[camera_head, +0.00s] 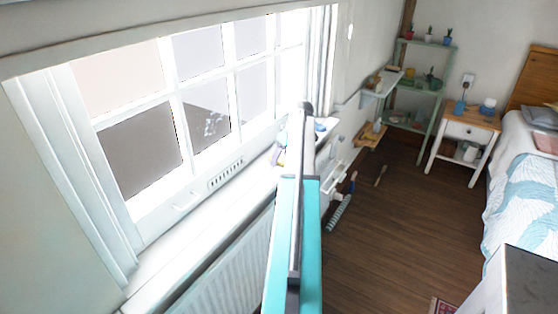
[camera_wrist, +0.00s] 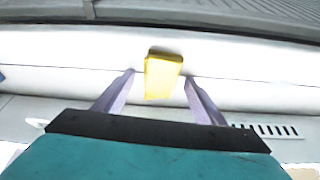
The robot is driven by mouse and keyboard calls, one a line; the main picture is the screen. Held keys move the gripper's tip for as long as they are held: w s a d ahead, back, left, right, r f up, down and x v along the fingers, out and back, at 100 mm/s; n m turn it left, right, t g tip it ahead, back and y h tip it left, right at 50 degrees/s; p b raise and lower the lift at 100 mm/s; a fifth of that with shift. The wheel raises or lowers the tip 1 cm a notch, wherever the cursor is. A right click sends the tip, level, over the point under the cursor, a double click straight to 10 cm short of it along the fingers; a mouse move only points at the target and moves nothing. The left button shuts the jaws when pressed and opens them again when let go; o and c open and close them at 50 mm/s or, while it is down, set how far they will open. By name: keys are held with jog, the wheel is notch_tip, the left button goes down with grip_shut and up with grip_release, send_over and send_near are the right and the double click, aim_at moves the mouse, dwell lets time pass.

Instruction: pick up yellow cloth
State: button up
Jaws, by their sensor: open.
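The yellow cloth (camera_wrist: 163,74) shows in the wrist view as a small folded yellow block on the white window sill (camera_wrist: 60,50). My gripper (camera_wrist: 159,77) is open, with its two pale purple fingers pointing at the cloth. One fingertip is to the left of the cloth and one to the right, with a gap visible on each side. I cannot tell how far the fingertips are above the sill. In the head view my teal arm hides much of the far part of the sill, and the cloth is not clear there.
A window with a white frame (camera_head: 174,95) rises beside the sill, with a radiator (camera_head: 225,275) below. A vent grille (camera_wrist: 265,131) is on the frame. Shelves (camera_head: 417,90), a white nightstand (camera_head: 466,135) and a bed (camera_head: 525,190) stand farther off. The wooden floor is mostly clear.

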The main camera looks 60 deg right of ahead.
aim_at(281, 156)
dwell(0.3)
jog(key=c, duration=1.1)
jog(key=shift+r, duration=0.25)
jog(key=shift+r+b, duration=0.65)
jog(key=shift+r, duration=0.8)
jog(key=s+a+b, duration=0.1)
jog(key=s, duration=0.4)
jog(key=s+a+r+b, duration=0.1)
jog(key=s, duration=0.4)
jog(key=s+a+b, duration=0.1)
jog(key=s, duration=0.4)
jog(key=shift+s+a+r, duration=0.15)
jog(key=shift+s+r, duration=0.2)
jog(key=shift+s, duration=0.05)
jog(key=shift+o, duration=0.6)
jog(key=shift+w, duration=0.1)
jog(key=shift+c, duration=0.2)
